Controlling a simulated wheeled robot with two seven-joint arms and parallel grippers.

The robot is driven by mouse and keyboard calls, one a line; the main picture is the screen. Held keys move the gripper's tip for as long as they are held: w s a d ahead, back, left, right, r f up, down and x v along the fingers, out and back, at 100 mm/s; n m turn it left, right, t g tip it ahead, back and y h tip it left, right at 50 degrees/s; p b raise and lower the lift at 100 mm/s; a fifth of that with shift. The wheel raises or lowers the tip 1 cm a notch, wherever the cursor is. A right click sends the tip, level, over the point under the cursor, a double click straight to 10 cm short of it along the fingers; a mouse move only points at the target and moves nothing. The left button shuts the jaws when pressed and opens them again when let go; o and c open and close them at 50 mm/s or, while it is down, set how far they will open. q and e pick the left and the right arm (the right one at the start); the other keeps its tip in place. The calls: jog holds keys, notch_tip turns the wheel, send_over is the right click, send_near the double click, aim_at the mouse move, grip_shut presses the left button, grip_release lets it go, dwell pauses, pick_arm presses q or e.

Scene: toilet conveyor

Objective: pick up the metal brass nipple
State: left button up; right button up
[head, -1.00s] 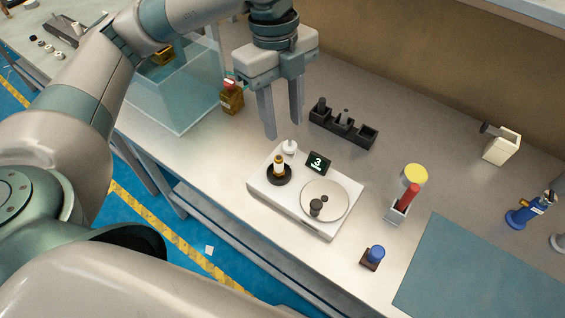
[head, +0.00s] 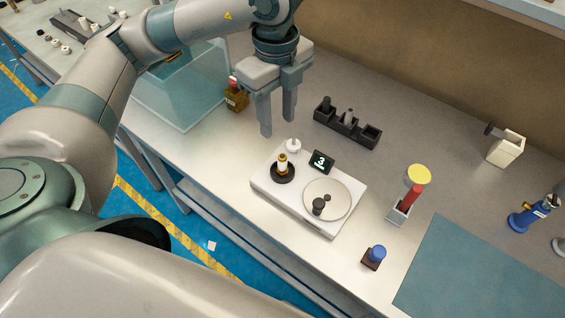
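A small upright piece with brass-coloured bands and a white middle (head: 282,164) stands in a round black holder (head: 283,176) on the left part of a white device (head: 264,186). It looks like the brass nipple, but it is too small to be sure. My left gripper (head: 278,123) points down with its two fingers apart and nothing between them. It is above and behind the white device, apart from the piece. My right gripper is not in view.
The device carries a small display (head: 321,161), a white knob (head: 293,145) and a round plate (head: 340,196) with dark parts. A black rack (head: 357,139) stands behind it. A brown bottle (head: 236,98) and a clear bin (head: 178,98) are left.

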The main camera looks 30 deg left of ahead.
pick_arm(q)
jog(key=p, duration=0.2)
send_over(282, 156)
jog(key=f, duration=0.8)
jog(key=shift+s+a+f, duration=0.2)
jog(key=shift+s+a, duration=0.05)
jog(key=shift+a, duration=0.1)
jog(key=shift+w+d+f+p, duration=0.1)
jog(key=shift+d+f+p, duration=0.05)
jog(key=shift+f+p, duration=0.5)
jog(key=f, duration=0.1)
jog(key=f+p, duration=0.1)
jog(key=f, duration=0.1)
jog(key=shift+w+d, duration=0.15)
jog(key=shift+d, duration=0.05)
jog(key=shift+f, duration=0.45)
grip_shut()
